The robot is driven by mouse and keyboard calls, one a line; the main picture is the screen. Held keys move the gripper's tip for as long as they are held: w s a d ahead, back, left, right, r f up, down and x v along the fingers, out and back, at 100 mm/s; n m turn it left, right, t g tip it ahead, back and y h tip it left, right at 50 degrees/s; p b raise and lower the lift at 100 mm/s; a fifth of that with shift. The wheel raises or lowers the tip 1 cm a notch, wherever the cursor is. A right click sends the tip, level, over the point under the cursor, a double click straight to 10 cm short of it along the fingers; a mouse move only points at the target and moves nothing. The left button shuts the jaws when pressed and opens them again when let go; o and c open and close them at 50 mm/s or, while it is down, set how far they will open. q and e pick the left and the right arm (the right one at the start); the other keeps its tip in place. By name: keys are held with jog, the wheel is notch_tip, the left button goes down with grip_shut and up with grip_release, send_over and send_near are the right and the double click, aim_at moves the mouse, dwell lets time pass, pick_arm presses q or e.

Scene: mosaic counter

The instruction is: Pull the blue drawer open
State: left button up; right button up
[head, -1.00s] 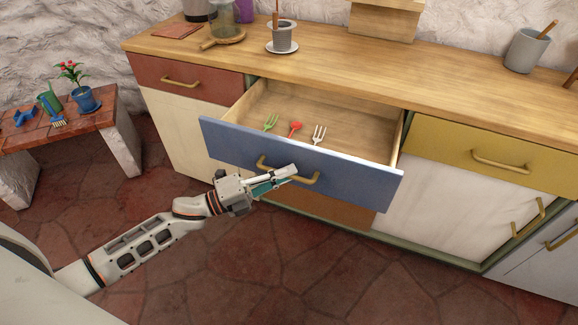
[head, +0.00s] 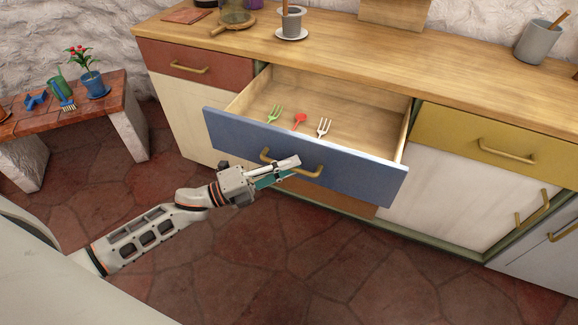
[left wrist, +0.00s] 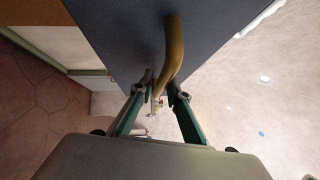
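The blue drawer (head: 345,178) stands well out from the counter, open, with its wooden inside showing. Its brass bar handle (head: 309,173) is on the middle of the front. My left gripper (head: 292,167) is at the handle, coming from the lower left. In the left wrist view, the two green-sided fingers (left wrist: 162,90) are close together, one on each side of the handle (left wrist: 174,45), and seem to grip it. The blue front (left wrist: 125,35) fills the upper part there. My right gripper is in neither view.
A green fork (head: 275,113), a red tool (head: 300,121) and a white fork (head: 323,127) lie in the drawer. A low bench (head: 110,101) with potted plant stands left. The floor before the drawer (head: 350,275) is clear.

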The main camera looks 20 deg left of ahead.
pick_arm(q)
jog(key=shift+s+a, duration=0.1)
jog(key=shift+s, duration=0.05)
jog(key=v, duration=1.1)
jog(key=shift+s+a, duration=0.2)
jog(key=shift+a, duration=0.1)
